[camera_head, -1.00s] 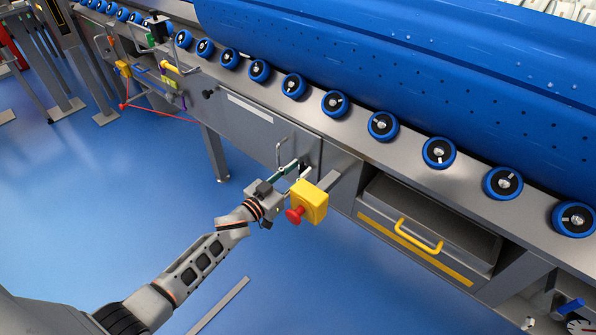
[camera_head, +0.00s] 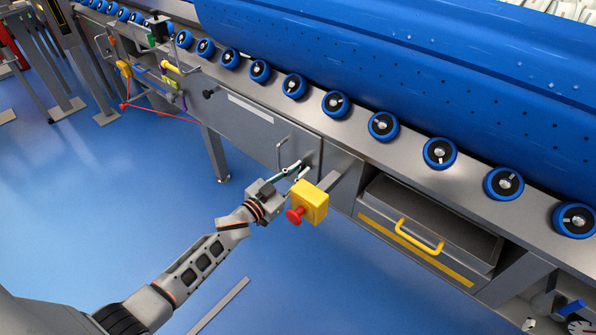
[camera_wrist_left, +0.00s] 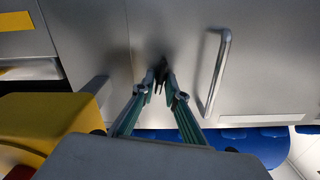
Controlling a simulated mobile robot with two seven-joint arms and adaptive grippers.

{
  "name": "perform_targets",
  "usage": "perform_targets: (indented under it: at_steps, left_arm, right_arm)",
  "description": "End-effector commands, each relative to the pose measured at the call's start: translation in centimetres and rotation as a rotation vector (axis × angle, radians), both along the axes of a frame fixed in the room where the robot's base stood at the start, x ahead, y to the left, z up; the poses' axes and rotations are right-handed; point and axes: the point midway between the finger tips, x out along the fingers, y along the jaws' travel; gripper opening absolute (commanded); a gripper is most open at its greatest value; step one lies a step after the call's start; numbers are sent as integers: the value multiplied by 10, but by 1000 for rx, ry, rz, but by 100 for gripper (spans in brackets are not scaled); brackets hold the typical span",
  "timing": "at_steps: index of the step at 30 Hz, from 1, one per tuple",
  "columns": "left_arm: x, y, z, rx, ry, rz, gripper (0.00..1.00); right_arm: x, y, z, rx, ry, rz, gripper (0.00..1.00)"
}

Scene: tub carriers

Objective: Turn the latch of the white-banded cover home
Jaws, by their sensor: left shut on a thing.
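The white-banded cover (camera_head: 240,130) is a grey panel on the front of the machine frame, with a white strip near its top and a bar handle (camera_head: 280,153) towards its right end. It looks closed. Its latch (camera_wrist_left: 159,68) is a small dark part near the panel's edge, mostly hidden by my fingers. My left gripper (camera_head: 304,168) is shut on the latch, with its fingertips close to the panel face. In the left wrist view the fingers (camera_wrist_left: 159,86) converge on the latch, beside the handle. My right gripper is not in view.
A yellow box with a red stop button (camera_head: 310,203) sticks out just right of my left gripper. Further right is a drawer with a yellow handle (camera_head: 418,236). Blue rollers (camera_head: 334,104) line the rail above. The floor in front is mostly clear.

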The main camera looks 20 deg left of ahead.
Motion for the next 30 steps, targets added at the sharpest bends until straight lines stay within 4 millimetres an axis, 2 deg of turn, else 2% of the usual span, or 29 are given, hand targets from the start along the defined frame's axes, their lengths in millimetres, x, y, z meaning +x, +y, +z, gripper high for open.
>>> perform_targets:
  at_steps: [30]
  left_arm:
    - [-2,-3,-8,905,-323,-1,0]
  right_arm:
    - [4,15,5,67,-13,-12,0]
